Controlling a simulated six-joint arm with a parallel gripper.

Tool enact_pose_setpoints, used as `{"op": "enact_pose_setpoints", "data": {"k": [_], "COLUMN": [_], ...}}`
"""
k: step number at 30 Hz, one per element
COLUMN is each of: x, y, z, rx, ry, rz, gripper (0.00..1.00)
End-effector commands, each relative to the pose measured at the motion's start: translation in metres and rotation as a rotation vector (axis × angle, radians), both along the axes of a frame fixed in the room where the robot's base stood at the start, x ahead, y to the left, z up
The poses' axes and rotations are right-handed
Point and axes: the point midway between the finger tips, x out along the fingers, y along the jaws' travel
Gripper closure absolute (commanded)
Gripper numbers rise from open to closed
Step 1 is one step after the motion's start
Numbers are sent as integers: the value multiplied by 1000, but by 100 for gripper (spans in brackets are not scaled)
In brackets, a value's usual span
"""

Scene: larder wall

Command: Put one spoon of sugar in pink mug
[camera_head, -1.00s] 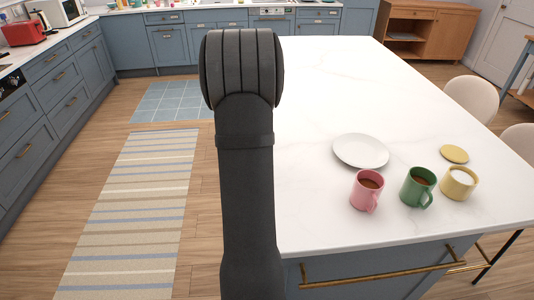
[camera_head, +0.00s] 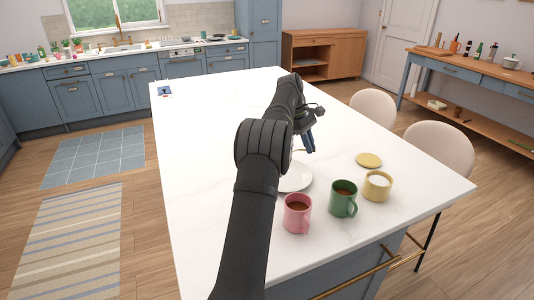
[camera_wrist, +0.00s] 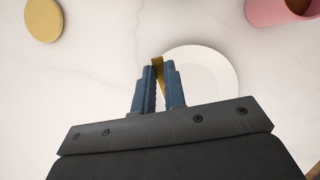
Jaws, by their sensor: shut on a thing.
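The pink mug (camera_head: 297,219) stands upright on the white counter with brown liquid inside; part of it shows in the wrist view (camera_wrist: 268,12). A yellow pot (camera_head: 376,190) holds white, sugar-like contents. A round yellow lid (camera_head: 369,160) lies flat behind it and also shows in the wrist view (camera_wrist: 44,20). My gripper (camera_head: 308,143) is over the counter, beyond the white plate (camera_head: 297,181). Its blue fingers are shut on a thin gold piece (camera_wrist: 158,61), seemingly the spoon's handle. The spoon's bowl cannot be made out clearly.
A green mug (camera_head: 343,204) with brown liquid stands between the pink mug and the yellow pot. My arm hides part of the plate. The counter (camera_head: 215,125) is mostly clear to the left. Chairs (camera_head: 437,150) stand along its right side.

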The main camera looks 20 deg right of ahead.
Motion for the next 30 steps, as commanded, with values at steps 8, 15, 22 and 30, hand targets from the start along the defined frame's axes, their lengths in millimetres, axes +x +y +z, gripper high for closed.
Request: {"op": "enact_pose_setpoints", "data": {"k": [8,15,22,30], "x": [-83,-166,-220,-234], "y": [-114,-186,-220,-227], "z": [28,52,65,68], "rx": [-63,-111,-134,-141], "ry": [91,167,211,222], "rz": [-1,-26,-51,-59], "gripper": [100,100,100,100]}}
